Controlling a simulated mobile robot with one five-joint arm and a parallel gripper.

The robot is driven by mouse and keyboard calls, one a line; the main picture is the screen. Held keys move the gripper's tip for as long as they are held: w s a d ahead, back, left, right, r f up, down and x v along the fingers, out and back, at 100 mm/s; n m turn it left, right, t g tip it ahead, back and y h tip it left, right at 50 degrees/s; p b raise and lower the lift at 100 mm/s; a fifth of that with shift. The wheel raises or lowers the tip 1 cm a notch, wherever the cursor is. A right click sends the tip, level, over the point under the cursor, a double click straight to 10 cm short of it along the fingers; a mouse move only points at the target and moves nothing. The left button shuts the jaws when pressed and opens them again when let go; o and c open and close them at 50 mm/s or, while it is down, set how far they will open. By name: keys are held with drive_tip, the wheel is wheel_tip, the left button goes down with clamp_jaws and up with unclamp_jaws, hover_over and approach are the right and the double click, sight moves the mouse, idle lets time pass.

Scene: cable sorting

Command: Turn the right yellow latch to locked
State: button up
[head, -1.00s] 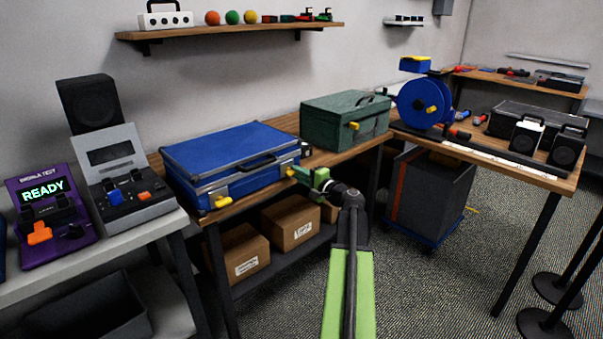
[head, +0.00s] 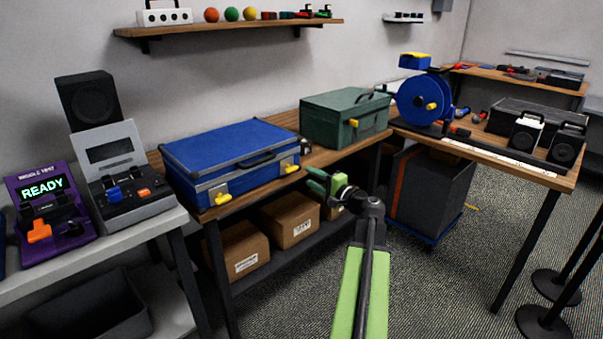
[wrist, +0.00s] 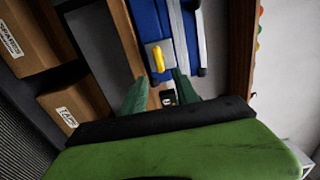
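The blue case (head: 225,158) lies closed on the wooden bench, with two yellow latches on its front. The right yellow latch (head: 291,169) is at the front's right end and sticks out roughly sideways. It also shows in the wrist view (wrist: 157,58), ahead of my fingers and slightly left of the gap's middle. The left yellow latch (head: 222,199) is near the front's left corner. My gripper (head: 311,181) is open and empty, a short way right of and in front of the right latch, not touching it. Its two green fingers stand apart in the wrist view (wrist: 160,92).
A green case (head: 340,118) with its own yellow latch (head: 353,123) stands right of the blue case. Cardboard boxes (head: 292,220) sit on the shelf below. A blue cable reel (head: 423,101) stands on the right bench. Floor in front is clear.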

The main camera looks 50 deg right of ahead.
drive_tip(key=s, duration=1)
drive_tip(key=shift+a, duration=0.4)
